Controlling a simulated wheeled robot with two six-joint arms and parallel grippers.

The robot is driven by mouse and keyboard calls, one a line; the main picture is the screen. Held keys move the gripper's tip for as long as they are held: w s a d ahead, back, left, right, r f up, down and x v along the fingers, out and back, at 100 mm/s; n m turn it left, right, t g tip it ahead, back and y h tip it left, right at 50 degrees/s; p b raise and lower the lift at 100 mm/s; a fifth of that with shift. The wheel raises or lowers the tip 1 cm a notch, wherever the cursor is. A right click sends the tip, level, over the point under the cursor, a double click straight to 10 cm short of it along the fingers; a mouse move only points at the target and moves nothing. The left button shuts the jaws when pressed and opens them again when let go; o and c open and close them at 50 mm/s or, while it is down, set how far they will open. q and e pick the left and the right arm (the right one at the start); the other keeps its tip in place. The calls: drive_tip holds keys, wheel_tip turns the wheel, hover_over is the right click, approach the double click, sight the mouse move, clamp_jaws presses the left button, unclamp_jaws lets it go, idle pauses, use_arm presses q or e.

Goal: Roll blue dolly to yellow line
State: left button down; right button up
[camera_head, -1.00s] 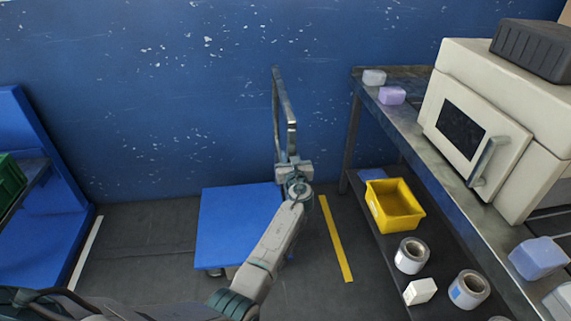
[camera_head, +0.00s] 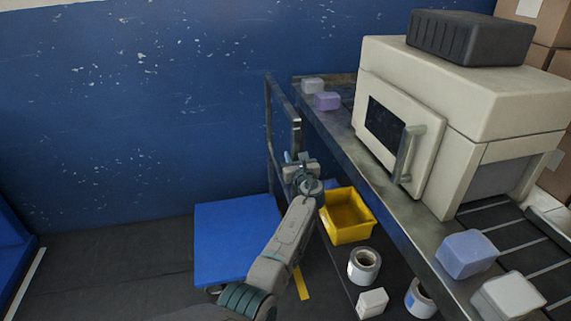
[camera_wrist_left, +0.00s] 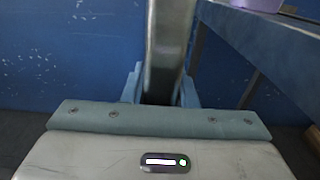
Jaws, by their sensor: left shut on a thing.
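The blue dolly (camera_head: 232,236) stands on the dark floor by the blue wall. Its upright metal handle frame (camera_head: 268,130) rises at its right side. The yellow line (camera_head: 301,284) shows only in part, just right of the dolly; my left arm hides the rest and the gap between them. My left gripper (camera_head: 295,162) is shut on the handle's upright. In the left wrist view its blue fingers (camera_wrist_left: 160,90) stand on both sides of the metal bar (camera_wrist_left: 169,45). My right gripper is not in view.
A metal shelf (camera_head: 345,155) stands close right of the handle, carrying a cream machine (camera_head: 480,90). Its lower level holds a yellow bin (camera_head: 347,230) and film rolls (camera_head: 364,265). A white line (camera_head: 27,280) lies far left, with bare floor (camera_head: 120,265) between.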

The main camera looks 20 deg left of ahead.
use_arm(q)
drive_tip(key=shift+w+d+f, duration=0.1)
drive_tip(key=shift+d+f, duration=0.05)
drive_tip(key=shift+d, duration=0.15)
drive_tip(key=shift+d, duration=0.1)
drive_tip(key=c, duration=1.3)
unclamp_jaws()
drive_tip(key=shift+c, duration=0.2)
drive_tip(key=shift+o, duration=0.9)
drive_tip(key=shift+w+d, duration=0.15)
